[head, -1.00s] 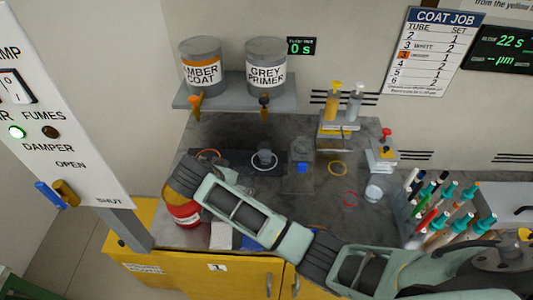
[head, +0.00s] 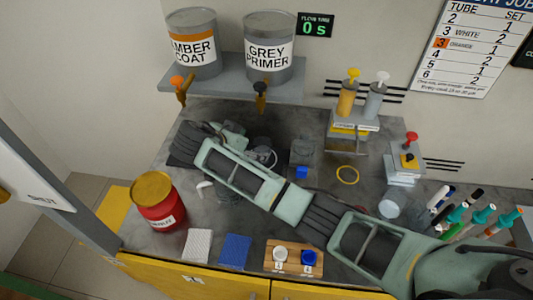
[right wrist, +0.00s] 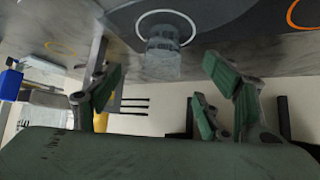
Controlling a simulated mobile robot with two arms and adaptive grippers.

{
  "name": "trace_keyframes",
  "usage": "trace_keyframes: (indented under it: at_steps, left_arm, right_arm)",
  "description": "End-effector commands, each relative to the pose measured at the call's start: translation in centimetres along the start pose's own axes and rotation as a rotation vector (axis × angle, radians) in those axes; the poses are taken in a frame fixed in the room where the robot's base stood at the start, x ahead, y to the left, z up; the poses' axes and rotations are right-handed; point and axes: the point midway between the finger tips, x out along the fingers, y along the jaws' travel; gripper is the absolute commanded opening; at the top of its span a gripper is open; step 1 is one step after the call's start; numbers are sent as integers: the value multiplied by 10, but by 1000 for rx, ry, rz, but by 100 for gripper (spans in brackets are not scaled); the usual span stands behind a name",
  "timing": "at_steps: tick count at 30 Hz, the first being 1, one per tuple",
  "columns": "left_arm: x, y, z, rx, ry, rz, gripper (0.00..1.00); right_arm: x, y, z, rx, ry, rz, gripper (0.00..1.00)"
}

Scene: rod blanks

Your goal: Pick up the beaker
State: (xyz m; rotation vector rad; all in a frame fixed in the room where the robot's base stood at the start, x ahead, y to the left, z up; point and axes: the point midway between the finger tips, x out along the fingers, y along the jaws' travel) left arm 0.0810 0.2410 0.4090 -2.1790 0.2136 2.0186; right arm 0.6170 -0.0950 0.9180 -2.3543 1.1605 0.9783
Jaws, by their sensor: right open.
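A clear glass beaker (right wrist: 165,58) stands at a white ring in the right wrist view, ahead of my fingers and apart from them. In the head view the beaker (head: 265,142) is partly hidden behind my right arm. My right gripper (right wrist: 165,95) is open and empty, with green-padded fingers to either side of the beaker's direction. In the head view my wrist and forearm cover most of the right gripper. My left gripper is not in view.
A red can (head: 162,210) stands front left. A second clear glass (head: 392,204) stands at right near marker pens (head: 470,220). A yellow ring (head: 347,175) and a small blue object (head: 302,172) lie on the bench. Paint tins (head: 270,50) sit on the shelf above.

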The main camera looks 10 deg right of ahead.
Motion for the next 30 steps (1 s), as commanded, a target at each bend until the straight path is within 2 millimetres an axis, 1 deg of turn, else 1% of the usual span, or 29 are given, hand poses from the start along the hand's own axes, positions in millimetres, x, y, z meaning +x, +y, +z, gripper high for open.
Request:
trace_keyframes:
  at_steps: [8, 13, 15, 18, 26, 30]
  left_arm:
    - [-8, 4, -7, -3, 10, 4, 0]
    - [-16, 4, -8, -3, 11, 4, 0]
    - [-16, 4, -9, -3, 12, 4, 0]
    - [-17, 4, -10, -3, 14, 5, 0]
    - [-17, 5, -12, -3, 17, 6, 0]
    - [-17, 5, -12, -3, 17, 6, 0]
  right_arm:
    - [29, -1, -2, -1, 1, 3, 71]
    - [53, -3, -1, -1, 2, 3, 71]
    - [64, -4, 0, -2, 2, 2, 71]
    - [72, -4, 1, -2, 0, 1, 71]
    - [75, -4, 2, -1, -1, -1, 71]
    - [74, -4, 2, -1, -1, -1, 59]
